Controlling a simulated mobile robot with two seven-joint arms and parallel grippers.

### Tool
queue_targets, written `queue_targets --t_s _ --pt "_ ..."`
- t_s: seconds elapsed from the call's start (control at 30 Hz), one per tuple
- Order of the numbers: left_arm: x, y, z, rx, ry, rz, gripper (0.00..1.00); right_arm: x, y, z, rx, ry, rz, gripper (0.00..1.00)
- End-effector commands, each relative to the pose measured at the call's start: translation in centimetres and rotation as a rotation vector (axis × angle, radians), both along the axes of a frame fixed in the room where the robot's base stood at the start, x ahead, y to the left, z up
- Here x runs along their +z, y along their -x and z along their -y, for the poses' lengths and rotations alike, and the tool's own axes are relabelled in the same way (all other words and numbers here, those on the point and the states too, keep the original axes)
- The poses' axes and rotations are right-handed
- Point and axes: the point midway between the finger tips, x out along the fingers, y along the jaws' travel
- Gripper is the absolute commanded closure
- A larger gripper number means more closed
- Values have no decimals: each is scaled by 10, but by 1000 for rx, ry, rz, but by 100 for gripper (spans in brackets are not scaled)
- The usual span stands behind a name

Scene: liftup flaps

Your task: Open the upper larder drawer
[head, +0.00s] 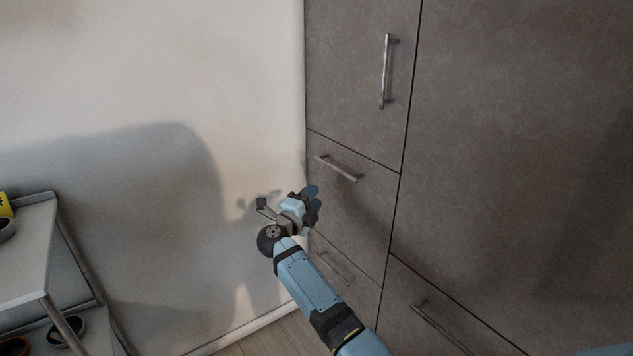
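The upper larder drawer (365,192) is a grey-brown front in the tall cabinet, below a door and above another drawer. It sits flush and looks closed. Its horizontal metal bar handle (337,169) is near its top edge. My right gripper (312,197) shows in the head view just below and left of that handle, apart from it in the picture. The blue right arm comes up from the bottom. The fingers are dark and seen at an angle, so their opening is unclear. No object shows in them. My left gripper is not in view.
A door with a vertical handle (385,72) is above the drawer. A lower drawer handle (335,268) and another handle (440,325) are below. A pale wall (150,80) borders the cabinet on the left. A shelf unit (32,255) with bowls stands at the far left.

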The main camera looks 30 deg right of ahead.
Motion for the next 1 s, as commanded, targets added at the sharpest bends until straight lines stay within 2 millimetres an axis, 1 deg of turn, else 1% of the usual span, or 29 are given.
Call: queue_targets --t_s 0.17,0.4,0.6,0.8,1.0 --pt "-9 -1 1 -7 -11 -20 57 4 -9 19 -4 1 3 63" --pt "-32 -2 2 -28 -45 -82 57 11 -32 64 -3 3 2 63" --pt "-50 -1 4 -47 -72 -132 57 19 -49 97 -2 3 2 63" --pt "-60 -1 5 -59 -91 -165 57 23 -59 115 -1 2 0 63" --pt "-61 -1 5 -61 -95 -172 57 26 -61 120 0 1 0 63"
